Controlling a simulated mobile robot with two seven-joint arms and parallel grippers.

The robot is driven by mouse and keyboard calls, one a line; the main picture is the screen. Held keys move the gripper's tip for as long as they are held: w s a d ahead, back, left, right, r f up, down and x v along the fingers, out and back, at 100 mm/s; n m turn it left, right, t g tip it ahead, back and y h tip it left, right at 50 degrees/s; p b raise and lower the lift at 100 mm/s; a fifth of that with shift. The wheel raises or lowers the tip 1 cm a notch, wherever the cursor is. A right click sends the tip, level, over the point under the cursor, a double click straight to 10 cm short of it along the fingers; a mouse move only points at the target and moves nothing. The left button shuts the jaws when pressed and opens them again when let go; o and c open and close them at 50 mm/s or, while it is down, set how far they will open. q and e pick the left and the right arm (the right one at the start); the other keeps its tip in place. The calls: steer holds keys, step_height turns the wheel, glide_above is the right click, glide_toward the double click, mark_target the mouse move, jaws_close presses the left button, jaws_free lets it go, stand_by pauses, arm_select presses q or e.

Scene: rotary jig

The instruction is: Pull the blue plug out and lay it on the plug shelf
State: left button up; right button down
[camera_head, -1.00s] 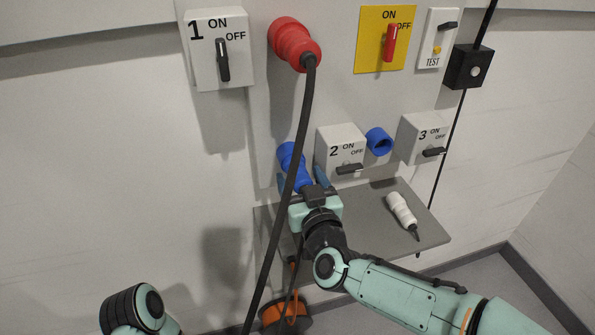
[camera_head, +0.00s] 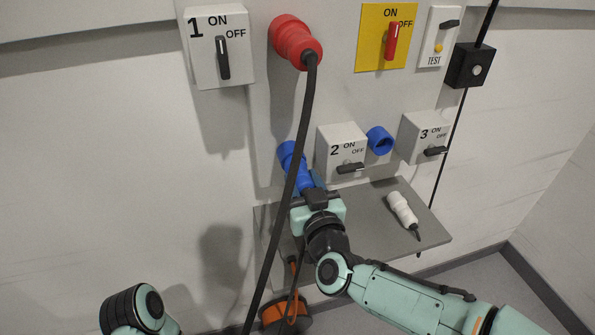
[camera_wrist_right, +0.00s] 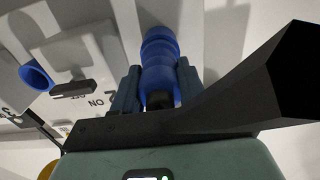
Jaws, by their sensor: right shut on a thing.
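The blue plug (camera_head: 303,183) sits in line with the blue socket (camera_head: 288,154) on the wall panel, left of switch box 2. No gap shows between them. My right gripper (camera_head: 308,181) is shut on the plug; in the right wrist view the plug (camera_wrist_right: 160,78) lies between the two fingers (camera_wrist_right: 158,88). The grey plug shelf (camera_head: 375,230) juts from the wall below and to the right. A black cable hides part of the socket and plug. Of my left arm only a link shows at the bottom left; its gripper is out of view.
A white plug (camera_head: 402,210) lies on the shelf's right part. A thick black cable hangs from the red plug (camera_head: 296,42) down past my right gripper. Switch box 2 (camera_head: 342,152) and an empty blue socket (camera_head: 379,140) are close on the right. The shelf's middle is clear.

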steer(key=shift+s+d+r, duration=0.1)
steer(key=shift+s+d, duration=0.1)
steer(key=shift+s, duration=0.35)
steer(key=shift+b+v, duration=0.5)
steer(key=shift+v, duration=1.95)
